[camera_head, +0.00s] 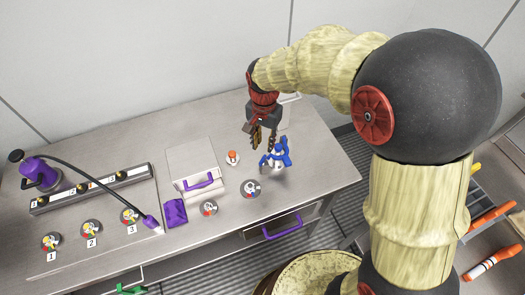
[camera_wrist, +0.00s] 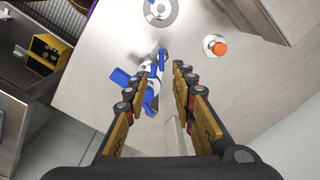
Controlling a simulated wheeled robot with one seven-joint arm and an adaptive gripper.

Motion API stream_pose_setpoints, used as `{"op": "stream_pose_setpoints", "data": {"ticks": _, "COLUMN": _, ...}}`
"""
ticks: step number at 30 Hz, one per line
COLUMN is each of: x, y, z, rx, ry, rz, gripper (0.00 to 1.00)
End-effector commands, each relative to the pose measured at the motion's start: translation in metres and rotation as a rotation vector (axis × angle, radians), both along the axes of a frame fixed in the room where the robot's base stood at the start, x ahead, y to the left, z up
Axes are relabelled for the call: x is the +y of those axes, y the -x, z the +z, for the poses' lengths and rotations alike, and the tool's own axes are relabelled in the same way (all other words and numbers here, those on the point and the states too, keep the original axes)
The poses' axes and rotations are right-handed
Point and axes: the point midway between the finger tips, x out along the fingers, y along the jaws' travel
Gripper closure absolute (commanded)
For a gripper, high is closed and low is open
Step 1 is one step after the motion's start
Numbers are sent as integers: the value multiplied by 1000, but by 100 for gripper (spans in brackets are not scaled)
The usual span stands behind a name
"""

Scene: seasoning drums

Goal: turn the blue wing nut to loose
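A blue-and-white fixture with blue wing-like arms (camera_head: 275,157) stands near the table's right edge; its blue part appears to be the wing nut. In the wrist view the blue wing nut (camera_wrist: 121,77) shows beside and partly behind the left finger, with another blue arm reaching up near the fingertips. My gripper (camera_head: 264,146) points down just behind the fixture in the head view. Its two fingers are apart, with a clear gap between the tips in the wrist view (camera_wrist: 163,70). I cannot tell whether a finger touches the blue part.
An orange-capped white button (camera_head: 233,158) stands left of my gripper. A round dial plate (camera_head: 251,189) lies in front of the fixture, with another dial (camera_head: 208,208) to its left. A white box with a purple handle (camera_head: 196,168) is further left. The table's right edge is near.

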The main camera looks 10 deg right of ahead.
Motion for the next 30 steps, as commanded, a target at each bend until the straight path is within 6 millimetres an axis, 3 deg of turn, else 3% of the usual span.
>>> {"op": "stream_pose_setpoints", "data": {"ticks": 18, "x": 3, "y": -2, "z": -76, "rx": 10, "ry": 3, "rz": -12, "gripper": 74}}
{"op": "stream_pose_setpoints", "data": {"ticks": 30, "x": 3, "y": -3, "z": -83, "rx": 7, "ry": 2, "rz": -12, "gripper": 74}}
